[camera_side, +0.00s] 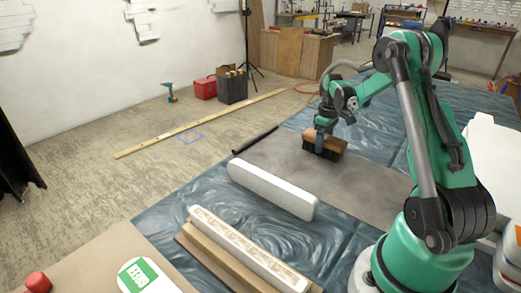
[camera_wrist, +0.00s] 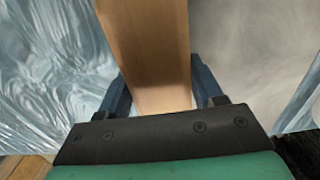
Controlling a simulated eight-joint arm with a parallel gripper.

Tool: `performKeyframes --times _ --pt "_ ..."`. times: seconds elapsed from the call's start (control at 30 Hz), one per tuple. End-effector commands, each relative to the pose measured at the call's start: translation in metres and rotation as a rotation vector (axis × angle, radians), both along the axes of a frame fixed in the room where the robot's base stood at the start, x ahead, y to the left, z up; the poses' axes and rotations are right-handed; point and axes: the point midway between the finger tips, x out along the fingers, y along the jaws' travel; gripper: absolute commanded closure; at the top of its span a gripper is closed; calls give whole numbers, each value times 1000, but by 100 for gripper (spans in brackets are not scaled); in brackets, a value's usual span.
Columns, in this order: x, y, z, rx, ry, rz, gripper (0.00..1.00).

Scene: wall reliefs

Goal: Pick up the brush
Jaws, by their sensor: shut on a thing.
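The brush (camera_side: 325,143) has a brown wooden back and dark bristles that point down. It is at the far part of the grey sheet in the side view. My gripper (camera_side: 320,142) is at the brush, with its fingers on either side of the wooden back. In the wrist view the brush's wooden back (camera_wrist: 148,50) runs up between the two blue fingers of my gripper (camera_wrist: 160,95), which are shut on it. The bristles are hidden in the wrist view. I cannot tell whether the bristles touch the sheet.
A white relief strip (camera_side: 245,245) lies on a board nearer. A dark roll (camera_side: 255,140) lies left of the brush. Wrinkled plastic sheeting (camera_side: 180,205) surrounds them.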

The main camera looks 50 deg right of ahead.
Motion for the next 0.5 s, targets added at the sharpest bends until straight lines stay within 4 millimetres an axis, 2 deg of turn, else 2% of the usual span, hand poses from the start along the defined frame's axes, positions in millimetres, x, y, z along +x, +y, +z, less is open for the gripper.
performKeyframes --times 0.27,0.37,0.5 --pt "0 0 10 0 0 0 98" --pt "0 0 24 0 0 0 98" --pt "0 0 60 0 0 0 98"
